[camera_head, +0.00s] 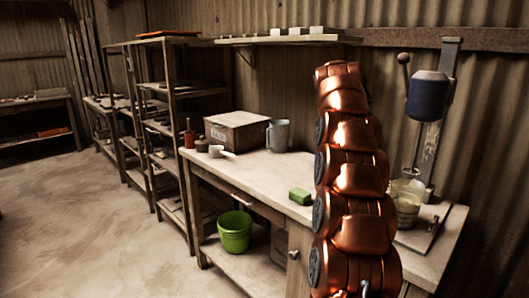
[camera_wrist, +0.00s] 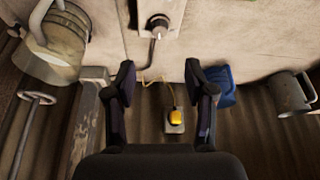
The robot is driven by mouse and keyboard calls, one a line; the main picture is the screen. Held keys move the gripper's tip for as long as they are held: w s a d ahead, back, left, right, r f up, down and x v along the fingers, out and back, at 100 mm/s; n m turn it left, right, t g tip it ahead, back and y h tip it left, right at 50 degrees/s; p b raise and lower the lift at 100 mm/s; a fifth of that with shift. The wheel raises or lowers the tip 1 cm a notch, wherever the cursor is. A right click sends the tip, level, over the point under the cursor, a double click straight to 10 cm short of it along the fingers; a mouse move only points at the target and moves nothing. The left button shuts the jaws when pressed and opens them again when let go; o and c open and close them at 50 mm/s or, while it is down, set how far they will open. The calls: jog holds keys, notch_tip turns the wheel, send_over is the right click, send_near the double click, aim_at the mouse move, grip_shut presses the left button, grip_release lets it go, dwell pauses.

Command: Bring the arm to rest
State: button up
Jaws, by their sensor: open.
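My copper-coloured arm (camera_head: 352,180) stands upright in front of the workbench (camera_head: 262,172) in the head view and hides part of the bench and wall. My gripper (camera_wrist: 160,75) shows in the wrist view. Its two dark fingers are apart, with nothing held between them. My gripper cannot be made out in the head view.
A press (camera_head: 428,95) with a lever stands at the bench's right end, a glass jar (camera_head: 410,190) beside it. A green block (camera_head: 300,196), grey mug (camera_head: 278,135) and wooden box (camera_head: 236,132) sit on the bench. Floor (camera_head: 85,210) at left is clear.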

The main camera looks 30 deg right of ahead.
jog(key=shift+a, duration=0.1)
jog(key=s+a+f+n+y, duration=0.1)
jog(key=s+a+f+n, duration=0.2)
jog(key=a, duration=0.5)
jog(key=s+a+f+n+g+y, duration=0.1)
jog(key=s+a+f+n, duration=0.15)
jog(key=a, duration=0.55)
jog(key=s+a+f+n+y, duration=0.15)
jog(key=s+a, duration=0.25)
jog(key=a, duration=0.4)
jog(key=s+a+f+n+g, duration=0.1)
jog(key=s+a+f+n, duration=0.1)
jog(key=s+a+f, duration=0.5)
jog(key=s+a+f+n+g, duration=0.2)
jog(key=s+a, duration=0.1)
jog(key=s, duration=0.9)
jog(key=s+a+f+n+g, duration=0.1)
jog(key=s+a+f+n, duration=0.1)
jog(key=s+a+f, duration=0.5)
notch_tip(320, 180, up, 18)
jog(key=d+t+p, duration=0.1)
jog(key=d+p, duration=0.1)
jog(key=p, duration=1.2)
jog(key=shift+s+y+p, duration=0.35)
jog(key=shift+s+p, duration=0.05)
jog(key=shift+s, duration=0.05)
jog(key=shift+c, duration=0.4)
